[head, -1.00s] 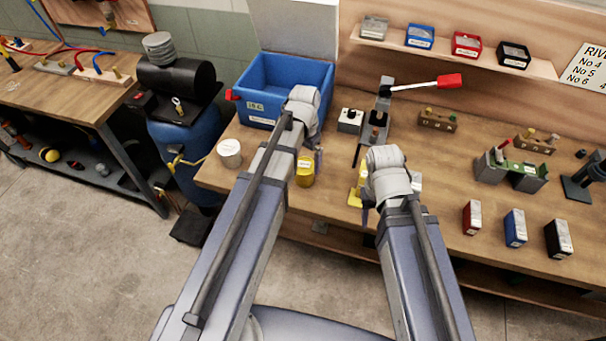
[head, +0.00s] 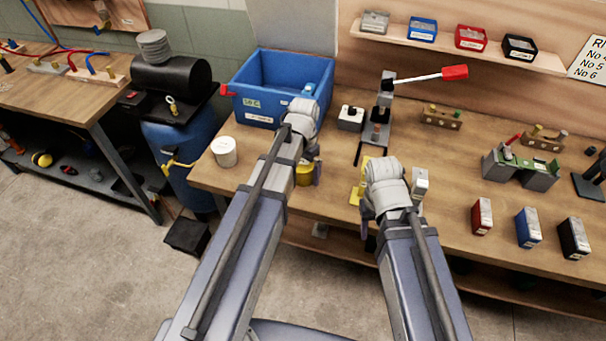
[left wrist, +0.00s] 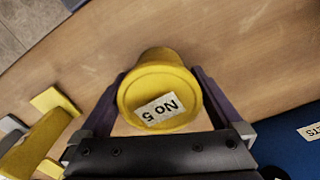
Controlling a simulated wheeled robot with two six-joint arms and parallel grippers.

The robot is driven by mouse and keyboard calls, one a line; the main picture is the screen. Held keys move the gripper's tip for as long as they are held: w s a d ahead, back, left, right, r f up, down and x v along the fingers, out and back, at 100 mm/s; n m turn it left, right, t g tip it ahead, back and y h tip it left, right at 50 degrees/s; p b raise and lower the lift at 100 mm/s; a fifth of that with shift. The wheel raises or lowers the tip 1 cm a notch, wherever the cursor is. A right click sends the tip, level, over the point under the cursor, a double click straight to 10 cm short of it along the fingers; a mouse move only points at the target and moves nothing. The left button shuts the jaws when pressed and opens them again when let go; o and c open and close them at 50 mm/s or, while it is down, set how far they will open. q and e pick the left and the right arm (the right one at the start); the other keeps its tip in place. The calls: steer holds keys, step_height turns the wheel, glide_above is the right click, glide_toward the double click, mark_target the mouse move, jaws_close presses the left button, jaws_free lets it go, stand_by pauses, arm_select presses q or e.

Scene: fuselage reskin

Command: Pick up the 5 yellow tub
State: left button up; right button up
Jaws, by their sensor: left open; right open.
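The yellow tub (left wrist: 160,85), labelled "No 5" on its lid, stands on the wooden bench. In the left wrist view it sits between the two fingers of my left gripper (left wrist: 162,100), which is open around it; I cannot tell whether a finger touches it. In the head view the tub (head: 304,176) is partly hidden behind my left arm and gripper (head: 305,168). My right gripper (head: 370,215) hangs near the bench's front edge beside a yellow piece (head: 356,195); its fingers are mostly hidden behind its wrist.
A blue bin (head: 262,92) stands behind my left gripper, a white tub (head: 224,151) to its left. A lever tool (head: 380,115) with a red handle stands behind my right gripper. Red (head: 482,216), blue (head: 528,228) and black (head: 573,238) boxes stand at the right.

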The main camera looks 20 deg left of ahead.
mark_target(303, 162)
arm_select(q)
steer(key=c, duration=1.2)
steer(key=shift+r, duration=0.15)
steer(key=shift+c, duration=0.2)
step_height(303, 162, up, 10)
steer(key=p, duration=1)
steer(key=shift+a+r, duration=0.1)
